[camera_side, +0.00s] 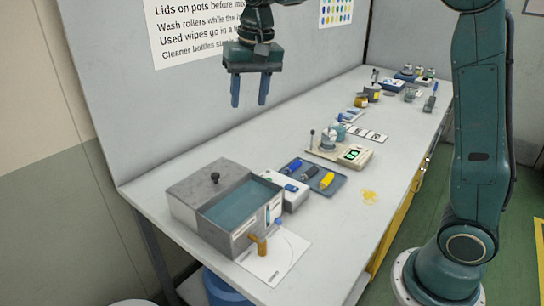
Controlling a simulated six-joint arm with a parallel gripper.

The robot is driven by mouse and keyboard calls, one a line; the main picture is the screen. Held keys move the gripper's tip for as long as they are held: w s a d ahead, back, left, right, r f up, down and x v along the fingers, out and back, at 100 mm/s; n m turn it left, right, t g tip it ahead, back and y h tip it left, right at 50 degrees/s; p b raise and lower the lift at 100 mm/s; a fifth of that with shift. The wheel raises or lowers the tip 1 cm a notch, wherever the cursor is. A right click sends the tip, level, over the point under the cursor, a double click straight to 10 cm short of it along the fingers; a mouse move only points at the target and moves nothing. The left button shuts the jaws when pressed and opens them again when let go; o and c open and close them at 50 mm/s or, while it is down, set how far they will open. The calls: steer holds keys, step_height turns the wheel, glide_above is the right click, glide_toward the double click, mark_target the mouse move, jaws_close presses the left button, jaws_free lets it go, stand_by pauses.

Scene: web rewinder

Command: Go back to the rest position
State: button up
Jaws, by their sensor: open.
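My gripper (250,90) hangs high at the top middle, in front of the wall and above the back of the long bench (160,188). Its two blue fingers point down and stand apart, with nothing between them. It touches nothing. My arm stands at the right, beside the bench, and part of its upper reach is cut off by the top edge of the picture.
A grey tank (184,212) of liquid with a lid and spout stands at the near left. Small containers stand farther back.

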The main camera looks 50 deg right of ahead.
steer(key=s+f+n+t, duration=0.1)
steer(key=s+f+n, duration=0.1)
steer(key=s, duration=1.1)
steer(key=s+d+f+n+t, duration=0.1)
steer(key=s+f+n+t, duration=0.1)
steer(key=s, duration=1.2)
steer(key=shift+s+d+f+n+t, duration=0.3)
steer(key=shift+f+n, duration=0.1)
steer(key=shift+n, duration=0.5)
